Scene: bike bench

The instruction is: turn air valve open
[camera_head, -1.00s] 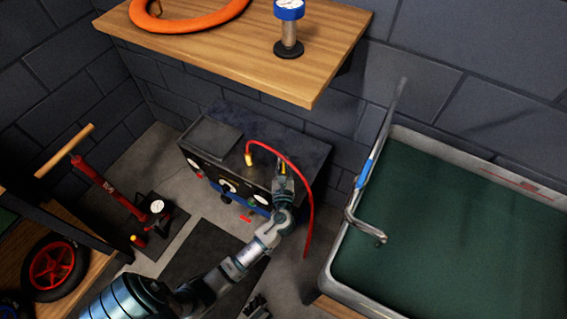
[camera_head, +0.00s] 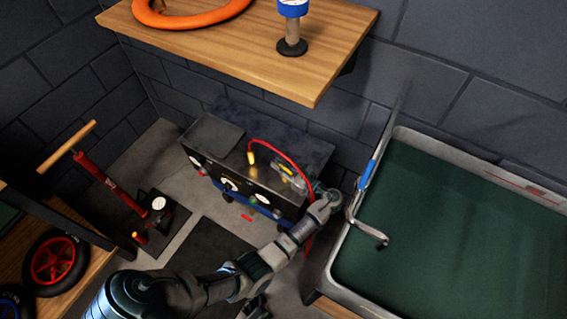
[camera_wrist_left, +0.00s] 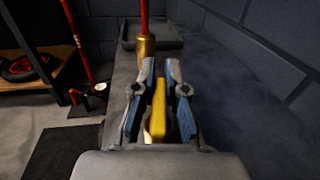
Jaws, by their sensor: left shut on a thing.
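The air valve's yellow handle (camera_wrist_left: 159,108) stands between the two fingers of my left gripper (camera_wrist_left: 163,80) in the left wrist view. The gripper is shut on it. In the head view my left gripper (camera_head: 288,178) reaches in from the right over the right end of the dark compressor box (camera_head: 235,172). The yellow handle (camera_head: 286,170) shows only as a small patch there. A brass fitting (camera_head: 251,158) with a red hose (camera_head: 283,155) stands on the box, left of the gripper; the fitting also shows beyond the fingers in the wrist view (camera_wrist_left: 146,48). My right gripper cannot be made out.
A wooden shelf (camera_head: 220,57) overhangs behind the box. A grey-rimmed basin (camera_head: 335,262) with a bent metal handle (camera_head: 368,232) stands close to the right of my left wrist. A red floor pump (camera_head: 103,178) stands at the left.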

